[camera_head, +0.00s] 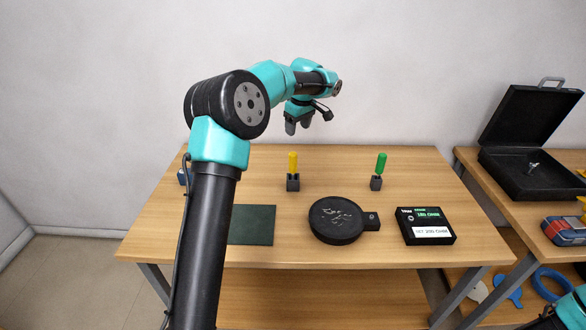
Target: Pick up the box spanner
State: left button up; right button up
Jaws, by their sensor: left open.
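Two upright handled tools stand in small black holders on the table: one with a yellow handle (292,163) near the middle and one with a green handle (381,165) to its right. Their lower ends are hidden in the holders, so I cannot tell which, if either, is the box spanner. My left gripper (298,126) is open and empty, raised above the table's back edge, with its fingers pointing down. In the picture it is above the yellow-handled tool and apart from it. My right gripper is not in view; only part of that arm shows at the bottom right corner.
On the wooden table (330,261) lie a dark green mat (252,225), a round black pad (336,221) with silvery bits, and a black meter box (426,226). A blue object is mostly hidden behind my left arm. An open black case (530,130) stands on the right table.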

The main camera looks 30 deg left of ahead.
aim_at(293, 153)
pick_arm(q)
jog(key=f, duration=0.3)
jog(key=a+f, duration=0.1)
jog(key=f, duration=0.5)
jog(key=shift+w+a+f, duration=0.2)
jog(key=shift+f, duration=0.05)
jog(key=shift+a+f, duration=0.25)
jog(key=shift+f, duration=1.05)
jog(key=shift+a+f, duration=0.25)
jog(key=shift+f, duration=1)
jog(key=shift+c, duration=0.4)
grip_shut()
